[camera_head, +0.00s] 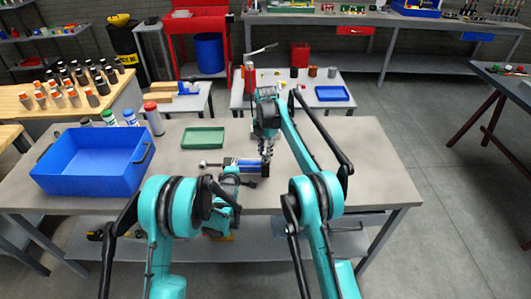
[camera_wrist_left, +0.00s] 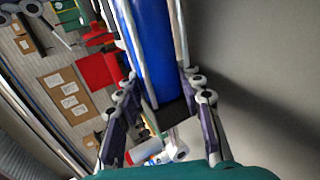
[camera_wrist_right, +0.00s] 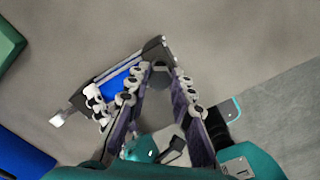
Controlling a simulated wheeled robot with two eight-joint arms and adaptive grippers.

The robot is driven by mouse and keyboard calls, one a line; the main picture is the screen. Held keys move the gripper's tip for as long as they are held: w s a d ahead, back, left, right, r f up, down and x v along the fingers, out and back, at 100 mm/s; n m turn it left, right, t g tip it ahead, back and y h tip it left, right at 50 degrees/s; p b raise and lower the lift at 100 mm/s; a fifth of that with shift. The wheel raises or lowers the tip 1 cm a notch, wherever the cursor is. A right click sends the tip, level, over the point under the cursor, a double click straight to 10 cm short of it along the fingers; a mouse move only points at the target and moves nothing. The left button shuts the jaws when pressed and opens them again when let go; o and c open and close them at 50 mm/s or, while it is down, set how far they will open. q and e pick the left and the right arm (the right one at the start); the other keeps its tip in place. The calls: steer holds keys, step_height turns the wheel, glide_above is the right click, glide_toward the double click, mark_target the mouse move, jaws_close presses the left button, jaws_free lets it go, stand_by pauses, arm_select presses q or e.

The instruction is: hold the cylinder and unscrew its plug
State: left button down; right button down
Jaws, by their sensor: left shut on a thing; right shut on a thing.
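The blue cylinder (camera_head: 247,164) lies over the grey table in the head view, with a bright rod (camera_head: 210,164) at its left end. My left gripper (camera_head: 235,172) is shut on its body from the near side. In the left wrist view the blue body (camera_wrist_left: 152,50) runs between the left fingers. My right gripper (camera_head: 266,152) reaches down at the cylinder's right end. In the right wrist view its fingers (camera_wrist_right: 160,72) close on a small dark part, seemingly the plug (camera_wrist_right: 159,67), beside the black end block (camera_wrist_right: 153,48). The fingers mostly hide the plug.
A blue bin (camera_head: 62,184) stands at the table's left. A green tray (camera_head: 203,138) lies behind the cylinder. Several bottles (camera_head: 153,120) stand at the back left. The table's right side is clear.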

mark_target(265, 153)
steer(key=shift+r, duration=2)
arm_select(q)
steer(key=c, duration=0.9)
jaws_free()
steer(key=shift+s, duration=0.15)
